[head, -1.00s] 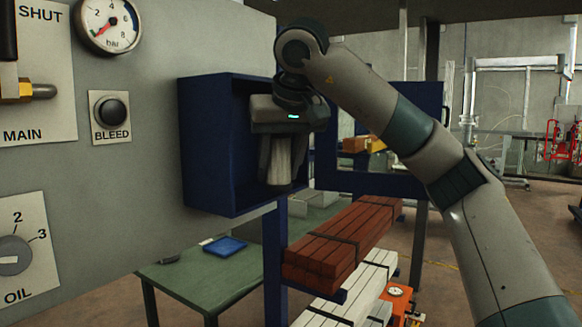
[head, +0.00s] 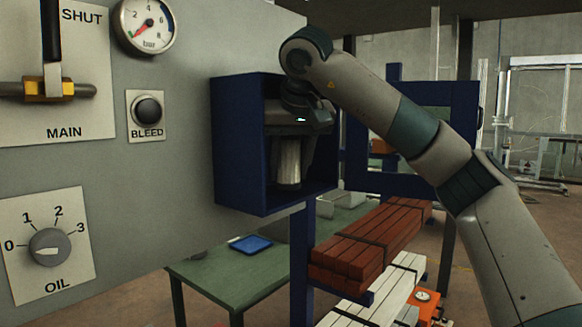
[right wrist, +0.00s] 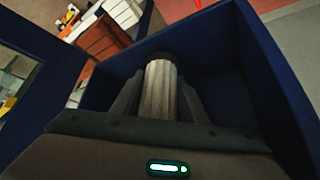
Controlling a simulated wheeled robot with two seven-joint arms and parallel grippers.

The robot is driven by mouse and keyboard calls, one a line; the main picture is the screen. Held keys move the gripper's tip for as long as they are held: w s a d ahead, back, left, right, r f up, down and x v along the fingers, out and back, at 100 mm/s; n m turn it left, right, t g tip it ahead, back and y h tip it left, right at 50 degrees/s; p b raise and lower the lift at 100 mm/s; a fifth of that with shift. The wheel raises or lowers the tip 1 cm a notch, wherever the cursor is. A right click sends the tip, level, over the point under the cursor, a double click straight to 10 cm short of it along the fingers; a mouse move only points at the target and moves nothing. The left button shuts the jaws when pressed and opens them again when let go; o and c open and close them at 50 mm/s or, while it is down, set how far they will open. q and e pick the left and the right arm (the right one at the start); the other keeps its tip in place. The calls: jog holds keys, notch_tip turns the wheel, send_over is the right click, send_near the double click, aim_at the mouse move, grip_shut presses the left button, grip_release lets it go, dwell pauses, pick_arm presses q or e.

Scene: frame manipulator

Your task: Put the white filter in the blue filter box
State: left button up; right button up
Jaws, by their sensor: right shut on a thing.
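The blue filter box (head: 236,150) is an open-fronted box on the side of the grey panel in the head view. Its inner wall also shows in the right wrist view (right wrist: 255,60). The white filter (head: 289,162) is a pleated upright cylinder inside the box opening, and it shows between the fingers in the right wrist view (right wrist: 160,88). My right gripper (head: 290,165) points down and is shut on the filter from above. Whether the filter's base touches the box floor I cannot tell. My left gripper is not in view.
The grey panel (head: 190,190) carries a gauge (head: 148,24), a bleed button (head: 147,110), a main valve lever (head: 46,87) and an oil knob (head: 50,247). Below the box are a green table (head: 225,285) and bundled red bars (head: 375,240).

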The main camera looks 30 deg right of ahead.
jog(key=shift+f+b, duration=0.3)
jog(key=shift+f, duration=0.3)
dwell(0.3)
jog(key=o, duration=1.2)
jog(key=shift+s, duration=0.1)
